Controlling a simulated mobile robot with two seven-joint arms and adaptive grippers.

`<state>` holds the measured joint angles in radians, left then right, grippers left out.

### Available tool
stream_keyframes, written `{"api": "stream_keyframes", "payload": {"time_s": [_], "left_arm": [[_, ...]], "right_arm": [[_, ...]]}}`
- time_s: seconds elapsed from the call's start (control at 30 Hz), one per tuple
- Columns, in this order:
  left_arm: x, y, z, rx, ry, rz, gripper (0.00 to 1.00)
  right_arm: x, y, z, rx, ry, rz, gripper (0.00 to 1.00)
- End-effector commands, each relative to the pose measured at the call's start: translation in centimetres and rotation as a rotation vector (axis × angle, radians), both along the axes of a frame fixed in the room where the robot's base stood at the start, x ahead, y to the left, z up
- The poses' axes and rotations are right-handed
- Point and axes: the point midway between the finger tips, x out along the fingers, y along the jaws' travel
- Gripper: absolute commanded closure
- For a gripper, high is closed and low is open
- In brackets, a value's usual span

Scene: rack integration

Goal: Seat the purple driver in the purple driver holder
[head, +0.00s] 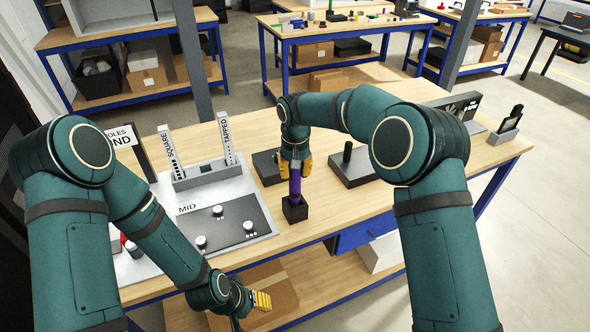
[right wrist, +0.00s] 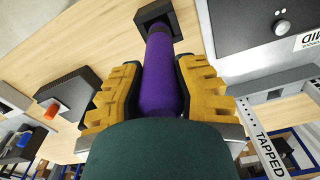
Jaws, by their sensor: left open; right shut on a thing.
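The purple driver (head: 295,183) stands upright at the middle of the table, its lower end at the black square holder (head: 295,209). In the right wrist view the purple driver (right wrist: 162,75) runs between the yellow fingers and its far end meets the dark holder (right wrist: 157,14). How deep it sits is hidden. My right gripper (head: 295,167) is shut on the upper part of the driver, above the holder. My left gripper (head: 262,300) is open and empty, low at the table's front edge, left of the holder.
A grey panel marked MID (head: 225,222) with several knobs lies left of the holder. Behind it stands a rack with SQUARE and TAPPED uprights (head: 226,139). A dark block with a black post (head: 352,168) stands to the right. Bare wood lies right of the holder.

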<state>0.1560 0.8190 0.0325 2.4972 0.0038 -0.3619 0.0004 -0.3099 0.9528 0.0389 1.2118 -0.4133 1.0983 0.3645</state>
Motion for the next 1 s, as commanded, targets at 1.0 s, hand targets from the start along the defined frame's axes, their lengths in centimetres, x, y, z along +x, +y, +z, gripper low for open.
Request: {"api": "stream_keyframes", "payload": {"time_s": [1.0], "left_arm": [[0.0, 0.0, -1.3, 0.000, 0.000, 0.000, 0.53]], "right_arm": [[0.0, 0.0, -2.3, 0.000, 0.000, 0.000, 1.00]]}}
